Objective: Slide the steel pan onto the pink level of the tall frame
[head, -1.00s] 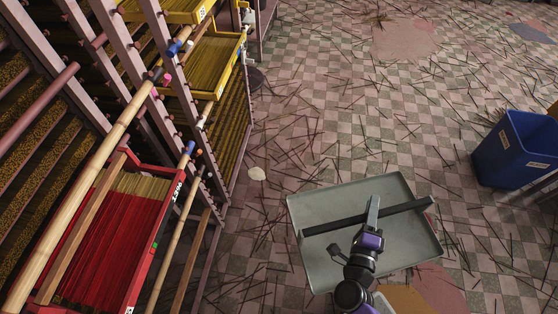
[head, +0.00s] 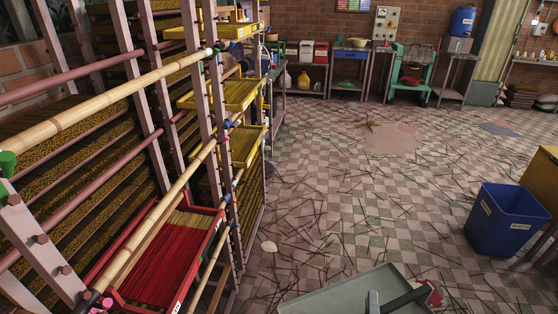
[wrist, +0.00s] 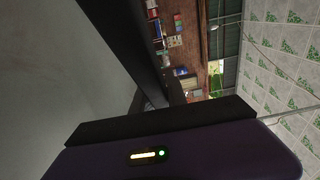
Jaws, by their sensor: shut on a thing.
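The grey steel pan (head: 335,296) is at the bottom of the head view, cut off by the lower edge, with a dark bar (head: 408,299) across it. My gripper (head: 373,300) is shut on this bar; the fingertips are only partly in view. In the wrist view the pan's grey surface (wrist: 60,80) fills the left and the dark bar (wrist: 125,45) runs diagonally. The tall frame (head: 150,110) stands at the left, with coloured caps on its rail ends: green (head: 8,163), blue (head: 226,198) and pink (head: 106,302). The pan is apart from the frame, to its right.
A red tray of sticks (head: 165,255) and yellow trays (head: 240,95) sit in the frame. Bamboo rails (head: 100,110) run along its front. A blue bin (head: 505,220) stands at the right. The checkered floor (head: 345,210) between is open, strewn with thin sticks. Benches line the back wall.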

